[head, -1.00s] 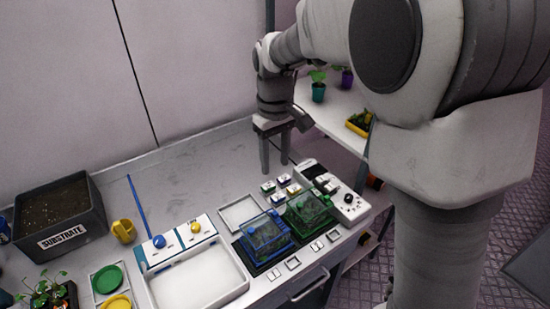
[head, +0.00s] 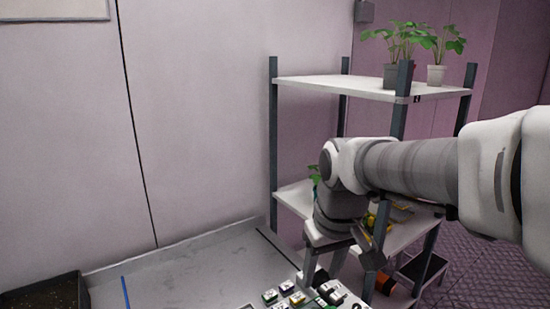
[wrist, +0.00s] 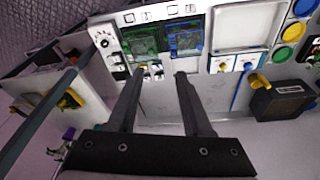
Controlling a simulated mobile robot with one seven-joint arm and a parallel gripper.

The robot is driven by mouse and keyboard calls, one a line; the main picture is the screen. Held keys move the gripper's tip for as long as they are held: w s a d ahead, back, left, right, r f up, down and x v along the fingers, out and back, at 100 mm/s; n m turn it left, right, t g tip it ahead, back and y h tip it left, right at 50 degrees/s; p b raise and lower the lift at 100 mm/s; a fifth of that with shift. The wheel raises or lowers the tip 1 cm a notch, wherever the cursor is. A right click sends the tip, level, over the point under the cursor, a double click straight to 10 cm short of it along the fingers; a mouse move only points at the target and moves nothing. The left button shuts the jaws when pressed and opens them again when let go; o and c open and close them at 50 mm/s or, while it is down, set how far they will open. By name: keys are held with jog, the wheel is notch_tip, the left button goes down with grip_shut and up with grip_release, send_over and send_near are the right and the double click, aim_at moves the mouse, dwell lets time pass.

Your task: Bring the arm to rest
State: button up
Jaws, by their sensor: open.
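My gripper (wrist: 160,75) is open and empty, its two dark fingers spread apart in the wrist view. In the head view my gripper (head: 322,272) hangs from my arm in front of the shelf rack, near the back right of the bench. In the wrist view the fingertips appear over the bench (wrist: 160,105) beside the small blocks (wrist: 150,70). I see nothing between the fingers.
A shelf rack (head: 340,88) with potted plants (head: 437,74) on top stands right behind my arm.

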jog(key=s+d+m+t, duration=0.3)
jog(key=s+d, duration=0.3)
jog(key=s, duration=0.6)
jog(key=shift+r+m+h, duration=0.25)
jog(key=shift+m+h, duration=0.05)
jog(key=shift+m, duration=0.1)
jog(key=shift+a, duration=0.15)
dwell(0.5)
